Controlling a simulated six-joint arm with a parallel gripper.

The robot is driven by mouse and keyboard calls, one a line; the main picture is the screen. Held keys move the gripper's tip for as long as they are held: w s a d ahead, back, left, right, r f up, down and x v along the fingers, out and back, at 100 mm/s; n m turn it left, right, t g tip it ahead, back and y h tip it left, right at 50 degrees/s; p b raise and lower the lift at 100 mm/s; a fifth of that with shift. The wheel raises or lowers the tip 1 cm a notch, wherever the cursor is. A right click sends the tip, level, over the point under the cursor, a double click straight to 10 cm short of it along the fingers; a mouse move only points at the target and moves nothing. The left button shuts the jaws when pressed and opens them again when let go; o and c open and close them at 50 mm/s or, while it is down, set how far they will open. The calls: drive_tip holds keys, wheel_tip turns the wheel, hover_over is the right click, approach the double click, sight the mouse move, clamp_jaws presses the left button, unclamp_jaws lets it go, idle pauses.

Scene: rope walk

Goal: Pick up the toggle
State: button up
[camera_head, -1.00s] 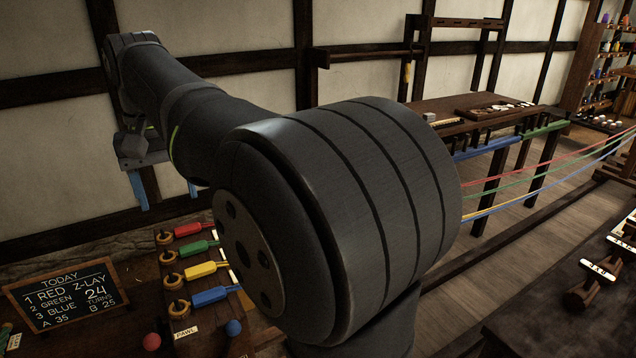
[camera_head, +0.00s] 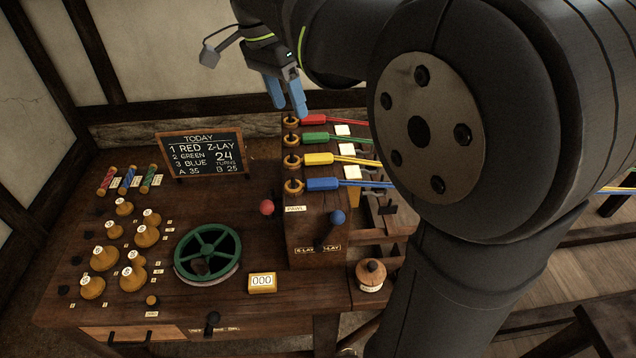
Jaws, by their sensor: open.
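My gripper (camera_head: 289,106) is at the top middle of the head view, its blue fingers pointing down and apart. It is open, with nothing visible between the fingers. It hangs above the far end of a wooden block (camera_head: 308,230) that carries a row of brass-coloured hooks (camera_head: 293,161). Red (camera_head: 316,119), green (camera_head: 315,138), yellow (camera_head: 318,159) and blue (camera_head: 322,184) pieces extend from the hooks, with strands running right. I cannot tell which thing is the toggle. My arm hides much of the right side.
A chalkboard (camera_head: 201,155) stands at the back of the wooden bench (camera_head: 200,310). A green handwheel (camera_head: 207,254), a counter (camera_head: 262,282), several wooden knobs (camera_head: 104,258) and three coloured spools (camera_head: 129,178) occupy the bench. Red (camera_head: 266,207) and blue (camera_head: 337,216) ball-topped levers flank the block's front.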

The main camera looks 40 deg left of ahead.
drive_tip(key=s+f+m, duration=0.1)
drive_tip(key=s+m, duration=0.1)
drive_tip(key=m, duration=0.1)
drive_tip(key=m+t+h, duration=0.1)
drive_tip(key=m+t, duration=0.1)
drive_tip(key=m, duration=0.2)
hover_over(316, 180)
drive_tip(key=s+a, duration=0.2)
wheel_tip(316, 180, down, 12)
drive_tip(key=shift+d+r, duration=0.1)
drive_tip(key=shift+d, duration=0.05)
drive_tip(key=shift+x, duration=2.75)
drive_tip(key=c, duration=0.9)
